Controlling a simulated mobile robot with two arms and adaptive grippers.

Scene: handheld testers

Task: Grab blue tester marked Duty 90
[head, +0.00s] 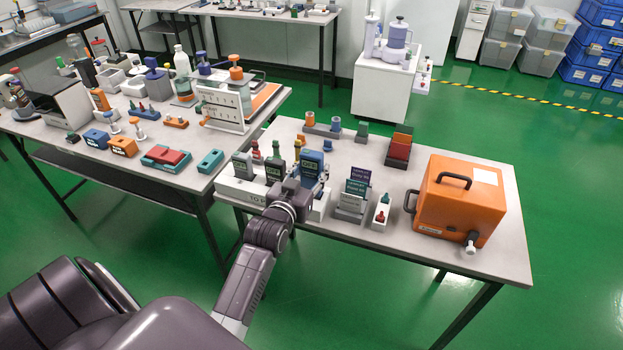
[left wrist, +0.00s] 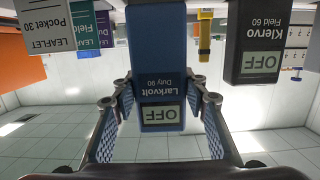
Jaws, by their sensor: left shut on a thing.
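The blue tester (head: 312,164) stands upright near the front left part of the right table. In the left wrist view the picture is upside down, and the blue tester (left wrist: 160,50) reads "Larkvolt Duty 90" with a screen showing OFF. My left gripper (head: 303,183) reaches it from the front, and its fingers (left wrist: 161,100) lie on both sides of the tester, shut on it. The tester's base and lower sides are partly hidden by the gripper in the head view. My right gripper is not in view.
A dark tester marked Klervo Field 60 (left wrist: 254,45) stands close beside it, also seen in the head view (head: 274,170). Another dark tester (head: 242,165) stands farther left. Leaflet holders (head: 354,192) and an orange case (head: 455,205) are to the right.

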